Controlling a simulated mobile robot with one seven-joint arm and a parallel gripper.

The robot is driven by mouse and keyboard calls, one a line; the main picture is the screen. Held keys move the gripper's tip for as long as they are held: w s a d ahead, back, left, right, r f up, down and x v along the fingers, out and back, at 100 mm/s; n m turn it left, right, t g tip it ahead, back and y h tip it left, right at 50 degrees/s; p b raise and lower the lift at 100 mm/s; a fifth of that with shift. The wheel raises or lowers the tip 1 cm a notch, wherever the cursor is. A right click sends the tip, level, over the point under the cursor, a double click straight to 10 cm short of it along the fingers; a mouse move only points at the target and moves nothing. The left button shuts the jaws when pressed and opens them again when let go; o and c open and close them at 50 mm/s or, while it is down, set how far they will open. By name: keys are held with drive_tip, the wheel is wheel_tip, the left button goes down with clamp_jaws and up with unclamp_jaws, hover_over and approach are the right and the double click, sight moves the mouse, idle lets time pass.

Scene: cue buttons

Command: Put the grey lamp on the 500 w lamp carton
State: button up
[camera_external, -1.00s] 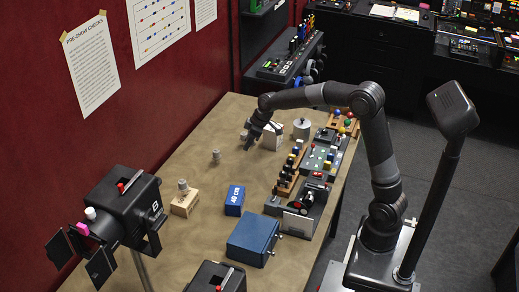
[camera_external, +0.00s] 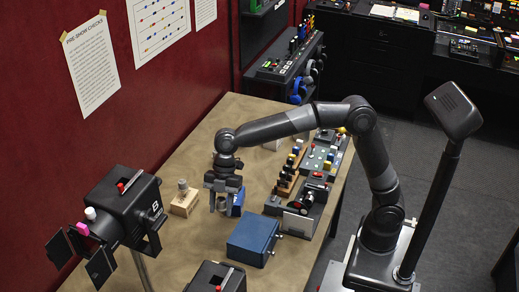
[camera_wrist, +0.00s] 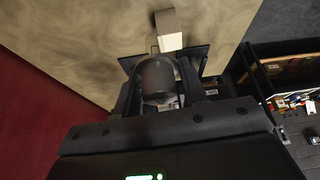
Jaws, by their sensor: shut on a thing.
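My gripper (camera_external: 221,205) is over the left-middle of the table, pointing down, beside the blue carton (camera_external: 238,203) and partly covering it. In the wrist view a dark grey rounded cylinder, which looks like the grey lamp (camera_wrist: 157,78), sits between the fingers, and my gripper (camera_wrist: 162,95) is shut on it. A pale carton (camera_wrist: 169,38) stands on the table beyond the fingers in the wrist view. No 500 w label is readable.
A wooden block (camera_external: 184,205) with a small metal piece on top is left of my gripper. A blue metal box (camera_external: 252,241) is nearer the front. Control panels (camera_external: 303,192) line the right edge. A black stage light (camera_external: 125,207) stands at left. Bare table (camera_external: 185,245) lies front left.

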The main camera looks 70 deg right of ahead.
drive_tip(key=shift+s+a+f, duration=0.5)
drive_tip(key=shift+a+f, duration=1.25)
drive_tip(key=shift+a, duration=0.35)
drive_tip(key=shift+s+a+f, duration=0.55)
drive_tip(key=shift+a+f, duration=1.25)
drive_tip(key=shift+a, duration=0.3)
drive_tip(key=shift+s+a+f, duration=0.5)
drive_tip(key=shift+a+f, duration=1.25)
drive_tip(key=shift+a, duration=0.35)
drive_tip(key=shift+f, duration=0.15)
drive_tip(key=o, duration=1)
drive_tip(key=v, duration=1.2)
drive_tip(key=shift+w, duration=0.1)
